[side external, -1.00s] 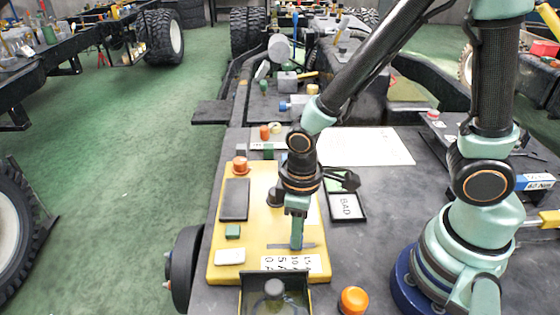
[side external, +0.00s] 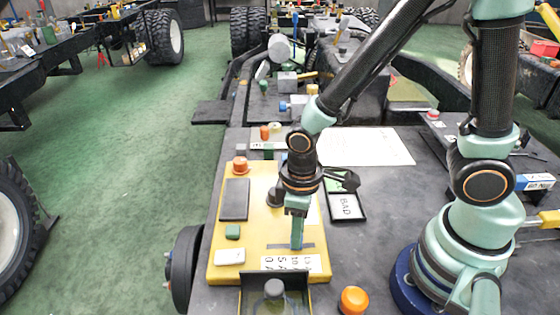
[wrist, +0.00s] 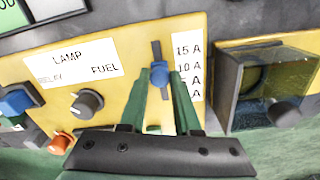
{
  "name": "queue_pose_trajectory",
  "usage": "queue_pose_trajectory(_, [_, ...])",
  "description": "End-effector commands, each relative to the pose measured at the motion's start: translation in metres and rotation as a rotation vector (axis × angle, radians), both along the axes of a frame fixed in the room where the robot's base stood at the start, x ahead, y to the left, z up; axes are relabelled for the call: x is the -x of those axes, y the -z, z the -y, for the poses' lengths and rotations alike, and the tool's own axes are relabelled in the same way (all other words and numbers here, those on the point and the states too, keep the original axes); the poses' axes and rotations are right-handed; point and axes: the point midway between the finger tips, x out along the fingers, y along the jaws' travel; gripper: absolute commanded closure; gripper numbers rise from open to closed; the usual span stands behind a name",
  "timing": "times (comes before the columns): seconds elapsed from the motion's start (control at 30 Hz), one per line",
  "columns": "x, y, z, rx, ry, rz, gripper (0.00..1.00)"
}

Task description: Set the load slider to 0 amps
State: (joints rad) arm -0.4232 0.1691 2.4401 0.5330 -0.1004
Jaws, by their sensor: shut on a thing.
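The load slider's blue knob (wrist: 160,73) sits in a dark upright slot on the yellow panel (wrist: 130,45), seen in the wrist view. The scale label (wrist: 188,62) to its right reads 15 A, 10 A, 5 A and a partly hidden lowest mark. The knob is about level with 10 A. My gripper (wrist: 160,77) has its green fingers on both sides of the knob and is shut on it. In the side view my gripper (side external: 296,246) reaches down to the slot, where its fingers hide the knob. The scale label (side external: 290,264) lies in front of it.
A lidded box (wrist: 270,90) stands right of the panel, close to the scale. A grey rotary knob (wrist: 87,103) and a LAMP/FUEL label (wrist: 75,60) lie left. A BAD tray (side external: 346,207) and an orange button (side external: 354,300) are on the bench.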

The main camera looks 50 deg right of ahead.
Motion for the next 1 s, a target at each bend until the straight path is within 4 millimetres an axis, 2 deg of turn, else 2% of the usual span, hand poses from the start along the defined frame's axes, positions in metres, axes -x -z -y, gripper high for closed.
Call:
queue_pose_trajectory(0.17, [-0.008,-0.001,-0.008,-0.001,-0.001,0.001,1.0])
queue_pose_trajectory(0.43, [-0.035,-0.001,-0.035,-0.002,-0.002,0.003,1.0])
queue_pose_trajectory(0.83, [-0.042,-0.001,-0.042,-0.005,-0.004,0.011,1.0])
queue_pose_trajectory(0.87, [-0.041,-0.001,-0.042,-0.005,-0.004,0.011,0.61])
queue_pose_trajectory(0.9, [-0.041,-0.001,-0.042,-0.005,-0.004,0.011,0.46])
queue_pose_trajectory(0.93, [-0.041,-0.001,-0.041,-0.006,-0.004,0.01,0.39])
queue_pose_trajectory(1.0, [-0.04,-0.001,-0.041,-0.005,-0.003,0.008,0.39])
